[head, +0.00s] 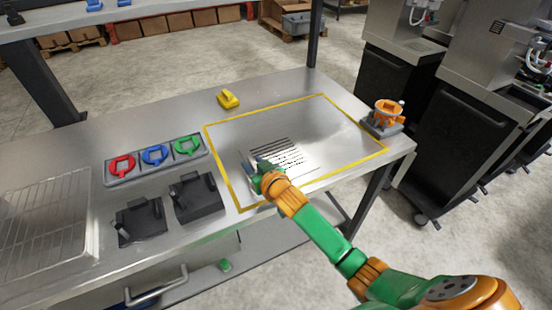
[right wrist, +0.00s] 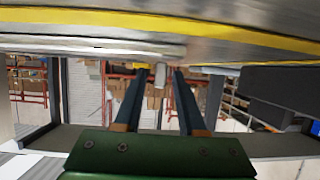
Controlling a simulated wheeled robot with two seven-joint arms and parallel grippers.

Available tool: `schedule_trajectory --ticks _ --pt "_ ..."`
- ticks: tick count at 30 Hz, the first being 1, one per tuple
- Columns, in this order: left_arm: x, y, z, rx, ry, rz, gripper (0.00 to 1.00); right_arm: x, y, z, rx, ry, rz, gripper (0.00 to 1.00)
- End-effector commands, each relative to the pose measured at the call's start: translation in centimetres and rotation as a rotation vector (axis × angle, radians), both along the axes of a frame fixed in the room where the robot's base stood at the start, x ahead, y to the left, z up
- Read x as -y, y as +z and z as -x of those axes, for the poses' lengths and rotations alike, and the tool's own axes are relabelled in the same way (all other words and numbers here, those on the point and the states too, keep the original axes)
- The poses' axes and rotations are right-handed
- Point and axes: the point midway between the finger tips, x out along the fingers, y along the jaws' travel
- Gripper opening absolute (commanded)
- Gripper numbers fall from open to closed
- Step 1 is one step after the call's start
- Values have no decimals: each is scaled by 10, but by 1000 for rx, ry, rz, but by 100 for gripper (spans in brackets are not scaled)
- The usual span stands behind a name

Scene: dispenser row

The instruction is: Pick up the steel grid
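The steel grid (head: 285,156), a flat pale plate with dark slots, lies inside the yellow outline on the steel table in the head view. My right gripper (head: 257,164) is low at the grid's left side and hides part of it. In the right wrist view the two dark fingers (right wrist: 159,78) stand apart. A small pale grey tab (right wrist: 160,75) shows between their tips, with a gap on each side. I cannot tell whether it belongs to the grid. My left gripper is not in view.
A yellow object (head: 228,98) sits behind the outline, and an orange device (head: 384,116) stands at the table's right end. A grey tray (head: 120,179) with red, blue and green rings, two black holders (head: 196,199) and a wire rack (head: 45,215) are left. The outlined area behind the grid is clear.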

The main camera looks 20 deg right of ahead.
Motion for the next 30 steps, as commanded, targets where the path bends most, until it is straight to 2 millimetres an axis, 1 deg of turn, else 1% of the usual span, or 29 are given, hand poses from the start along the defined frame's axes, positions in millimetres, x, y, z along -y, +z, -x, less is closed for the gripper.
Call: schedule_trajectory --ticks 1,2,3,4,30 --pt "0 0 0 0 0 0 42 0 0 0 0 0 0 23" --pt "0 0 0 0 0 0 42 0 0 0 0 0 0 15" --pt "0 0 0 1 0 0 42 0 0 0 0 0 0 4" --pt "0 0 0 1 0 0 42 0 0 0 0 0 0 0" --pt "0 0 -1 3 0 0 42 0 -1 1 -3 0 0 0"
